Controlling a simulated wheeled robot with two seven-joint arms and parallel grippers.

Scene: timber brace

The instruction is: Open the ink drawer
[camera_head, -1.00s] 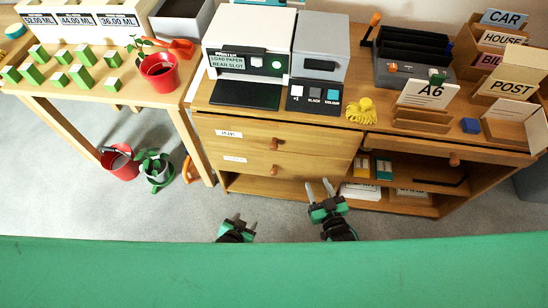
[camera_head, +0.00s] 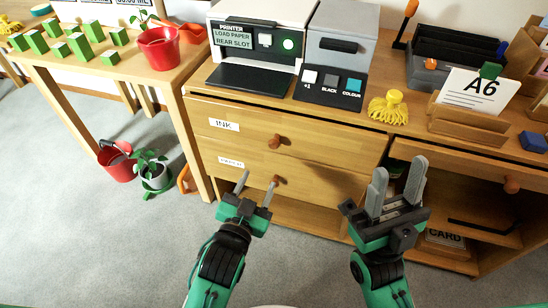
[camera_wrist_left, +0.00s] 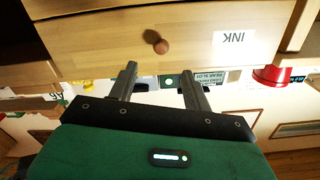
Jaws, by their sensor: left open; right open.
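The ink drawer (camera_head: 240,139) is the upper wooden drawer under the printer, with a white INK label (camera_head: 224,124) and a round brown knob (camera_head: 279,141). It looks shut. In the left wrist view the drawer front (camera_wrist_left: 110,45) shows with its knob (camera_wrist_left: 156,42) and the INK label upside down (camera_wrist_left: 234,38). My left gripper (camera_head: 257,183) is open and empty, in front of and below the knob, apart from it. My right gripper (camera_head: 397,180) is open and empty, to the right, before the open shelf.
A second labelled drawer (camera_head: 300,178) with a knob is below. Floor in front is clear.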

